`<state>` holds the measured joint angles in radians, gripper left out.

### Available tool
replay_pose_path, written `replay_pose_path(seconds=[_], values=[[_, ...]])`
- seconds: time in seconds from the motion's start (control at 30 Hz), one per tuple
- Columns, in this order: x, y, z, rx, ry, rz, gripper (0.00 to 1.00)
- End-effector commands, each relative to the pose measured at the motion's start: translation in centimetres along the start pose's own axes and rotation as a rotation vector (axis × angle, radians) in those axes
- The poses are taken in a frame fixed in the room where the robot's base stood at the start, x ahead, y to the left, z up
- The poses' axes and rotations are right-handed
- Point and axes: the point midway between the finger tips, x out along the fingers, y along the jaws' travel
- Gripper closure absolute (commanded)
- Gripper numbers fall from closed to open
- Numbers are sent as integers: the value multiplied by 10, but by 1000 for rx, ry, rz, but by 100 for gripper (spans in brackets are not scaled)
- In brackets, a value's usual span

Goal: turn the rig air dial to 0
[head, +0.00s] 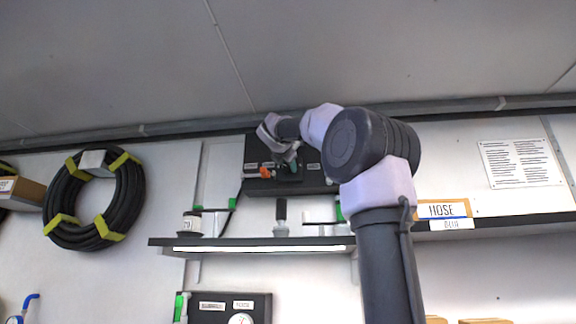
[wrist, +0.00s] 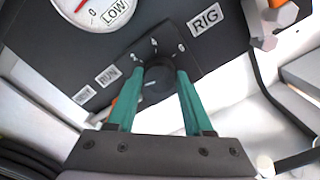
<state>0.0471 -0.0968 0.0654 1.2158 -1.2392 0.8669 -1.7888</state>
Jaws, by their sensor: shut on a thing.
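The rig air dial (wrist: 158,82) is a round black knob on a dark plate, next to a white RIG label (wrist: 206,20). Small white marks are printed above the knob; they are too small to read surely, and I cannot tell which one the dial points to. My gripper (wrist: 160,78) has its green fingers on either side of the knob and is shut on it. In the head view my gripper (head: 289,163) is at the dark wall panel (head: 257,148) above the shelf, and the dial is hidden there.
A gauge (wrist: 92,12) marked LOW is at the upper left of the wrist view, with a RUN label (wrist: 107,76) below. An orange part (head: 266,173) is left of my gripper. A shelf (head: 240,243) with small items runs below the panel. A hose coil (head: 127,205) hangs left.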

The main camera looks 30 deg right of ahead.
Motion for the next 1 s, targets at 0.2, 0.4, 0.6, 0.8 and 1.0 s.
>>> replay_pose_path(seconds=[0.2, 0.4, 0.6, 0.8, 1.0], values=[[1, -1, -3, -14, 5, -5, 100], [1, -1, -3, -14, 5, -5, 100], [1, -1, -2, -13, 4, -4, 19], [0, -1, -1, -13, 2, -2, 19], [-12, 0, 0, -12, 1, 0, 19]])
